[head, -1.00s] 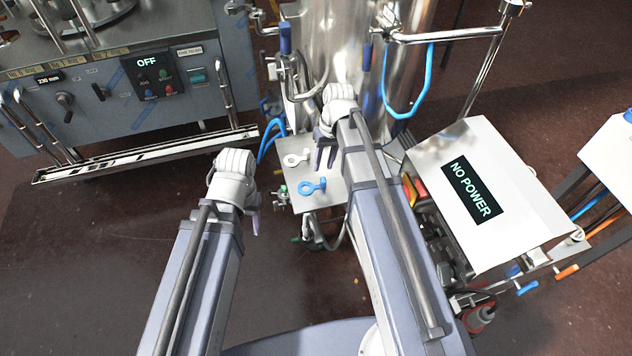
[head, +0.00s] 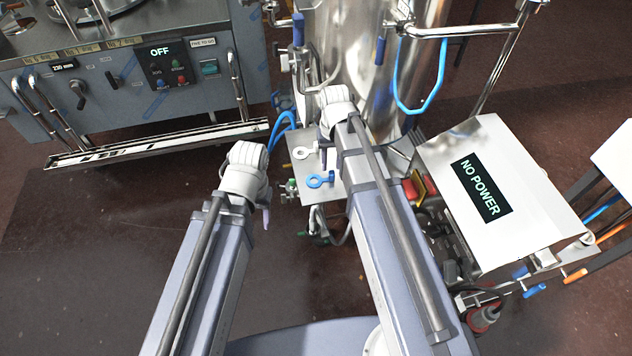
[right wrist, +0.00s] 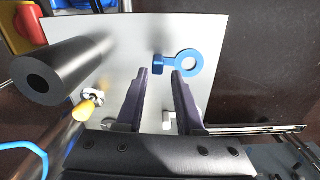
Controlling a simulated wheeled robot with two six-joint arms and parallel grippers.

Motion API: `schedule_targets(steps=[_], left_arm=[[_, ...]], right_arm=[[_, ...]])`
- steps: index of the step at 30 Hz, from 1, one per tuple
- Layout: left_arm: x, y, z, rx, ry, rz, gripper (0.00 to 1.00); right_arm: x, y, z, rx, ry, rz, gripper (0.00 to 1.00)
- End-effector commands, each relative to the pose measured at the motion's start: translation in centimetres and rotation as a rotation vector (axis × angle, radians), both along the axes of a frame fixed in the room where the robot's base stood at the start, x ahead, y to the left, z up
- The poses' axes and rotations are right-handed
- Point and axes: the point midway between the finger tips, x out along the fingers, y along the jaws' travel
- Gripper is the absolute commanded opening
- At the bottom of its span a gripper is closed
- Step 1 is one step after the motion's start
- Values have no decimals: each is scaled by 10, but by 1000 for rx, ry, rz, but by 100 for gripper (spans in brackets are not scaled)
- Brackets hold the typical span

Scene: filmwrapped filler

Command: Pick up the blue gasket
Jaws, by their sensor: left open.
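The blue gasket (head: 319,180), a ring with a short stem and end piece, lies on a small metal plate (head: 323,197) beside the steel tank. It also shows in the right wrist view (right wrist: 188,62), with its stem end just beyond the fingertips. My right gripper (right wrist: 160,76) is open with nothing between its two purple fingers. In the head view my right gripper (head: 326,152) is over the plate, partly hidden by its own arm. My left gripper (head: 266,217) is left of the plate, apart from it; only part of its fingers shows.
A white gasket (head: 303,152) lies on the same plate behind the blue one. The steel tank (head: 365,70) rises behind. A "NO POWER" box (head: 535,205) stands right, and a machine panel marked OFF (head: 170,68) back left. A black cylinder (right wrist: 65,70) stands close by in the right wrist view.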

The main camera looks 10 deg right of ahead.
Motion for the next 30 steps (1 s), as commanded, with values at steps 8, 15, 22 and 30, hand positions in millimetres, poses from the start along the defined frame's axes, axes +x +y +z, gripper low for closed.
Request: schedule_targets(steps=[8,15,22,30], left_arm=[[0,0,-31,0,0,1,57],[0,0,-52,0,0,1,57],[0,0,-50,0,0,0,57],[0,0,-50,0,0,0,57]], right_arm=[[2,-3,-31,0,0,0,36],[2,-3,-52,0,0,0,36],[2,-3,-50,0,0,0,36],[2,-3,-50,0,0,0,7]])
